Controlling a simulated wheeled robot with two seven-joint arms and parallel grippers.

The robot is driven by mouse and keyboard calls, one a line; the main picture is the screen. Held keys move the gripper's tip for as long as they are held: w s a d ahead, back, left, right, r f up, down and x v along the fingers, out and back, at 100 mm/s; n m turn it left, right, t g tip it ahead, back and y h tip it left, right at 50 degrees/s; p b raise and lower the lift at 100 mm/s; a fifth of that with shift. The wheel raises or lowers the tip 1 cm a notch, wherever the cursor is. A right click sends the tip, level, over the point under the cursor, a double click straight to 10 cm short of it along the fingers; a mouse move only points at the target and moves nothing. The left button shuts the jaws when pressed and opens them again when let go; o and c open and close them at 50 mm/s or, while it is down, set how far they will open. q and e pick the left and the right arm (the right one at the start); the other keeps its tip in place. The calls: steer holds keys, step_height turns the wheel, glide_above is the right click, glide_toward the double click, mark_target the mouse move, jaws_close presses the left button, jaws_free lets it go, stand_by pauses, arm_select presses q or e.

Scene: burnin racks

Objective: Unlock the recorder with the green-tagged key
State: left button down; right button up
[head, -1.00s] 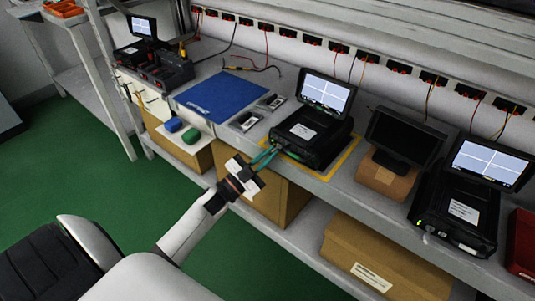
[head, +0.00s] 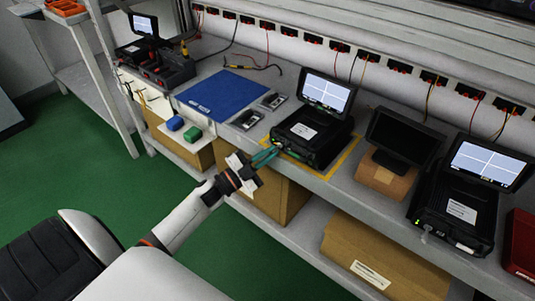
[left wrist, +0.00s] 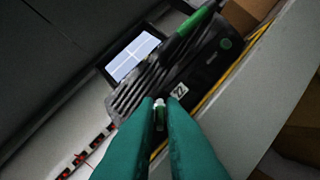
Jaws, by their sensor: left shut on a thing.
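The recorder (head: 313,134) is a black case with its lit screen (head: 327,92) raised, on the bench inside a yellow outline. It also shows in the left wrist view (left wrist: 132,92). My left gripper (head: 272,150) has teal fingers and is at the recorder's front left side. My right gripper is not in view.
A blue block (head: 174,123) and a green block (head: 192,134) sit on a small ledge at the bench front. A blue mat (head: 222,94) lies left of the recorder. A dark monitor (head: 402,138) and another recorder (head: 455,208) stand to the right. Cardboard boxes (head: 375,258) fill the lower shelf.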

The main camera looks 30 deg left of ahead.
arm_select(q)
steer(key=c, duration=1.9)
jaws_free()
steer(key=shift+w, duration=0.1)
